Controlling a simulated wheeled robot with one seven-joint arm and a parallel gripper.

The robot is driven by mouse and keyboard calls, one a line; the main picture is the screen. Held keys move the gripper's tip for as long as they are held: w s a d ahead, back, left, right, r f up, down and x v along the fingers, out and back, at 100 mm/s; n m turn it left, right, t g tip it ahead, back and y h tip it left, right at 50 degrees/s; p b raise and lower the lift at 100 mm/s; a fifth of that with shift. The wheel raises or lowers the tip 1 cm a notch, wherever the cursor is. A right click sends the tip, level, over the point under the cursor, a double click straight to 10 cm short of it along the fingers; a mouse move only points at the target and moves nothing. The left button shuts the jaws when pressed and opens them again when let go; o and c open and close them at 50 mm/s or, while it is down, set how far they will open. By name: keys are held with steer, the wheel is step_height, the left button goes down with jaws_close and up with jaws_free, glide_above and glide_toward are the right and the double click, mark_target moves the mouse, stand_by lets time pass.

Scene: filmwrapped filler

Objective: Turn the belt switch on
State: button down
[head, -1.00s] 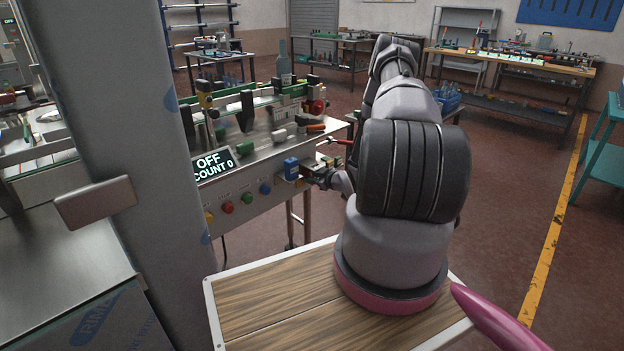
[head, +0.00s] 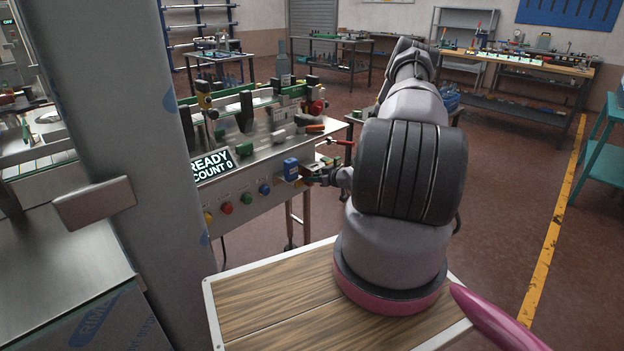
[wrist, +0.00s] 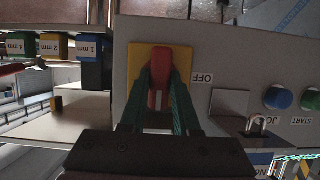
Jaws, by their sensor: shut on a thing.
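The belt switch has a red handle (wrist: 158,80) on a yellow plate (wrist: 134,60), on a grey panel with an upside-down OFF label to the handle's right in the wrist view. My gripper (wrist: 160,95) is shut on the red handle, with a finger on each side of it. The handle lies along the fingers' direction. In the head view my gripper (head: 312,178) is at the right end of the machine's front panel, beside a blue block. The machine's display (head: 211,166) reads READY, COUNT 0. The handle is hidden in the head view.
Red, green and blue buttons (head: 246,198) line the panel left of my gripper. A padlock (wrist: 258,123) hangs near the switch. Blue, yellow and green thickness-marked blocks (wrist: 88,48) are close by. A grey column (head: 130,120) blocks part of the head view.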

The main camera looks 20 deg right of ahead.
steer(key=c, duration=0.6)
jaws_free()
steer(key=shift+c, duration=0.2)
steer(key=shift+s, duration=0.1)
steer(key=v, duration=1)
steer(key=shift+s+d+r, duration=0.2)
steer(key=shift+s, duration=0.05)
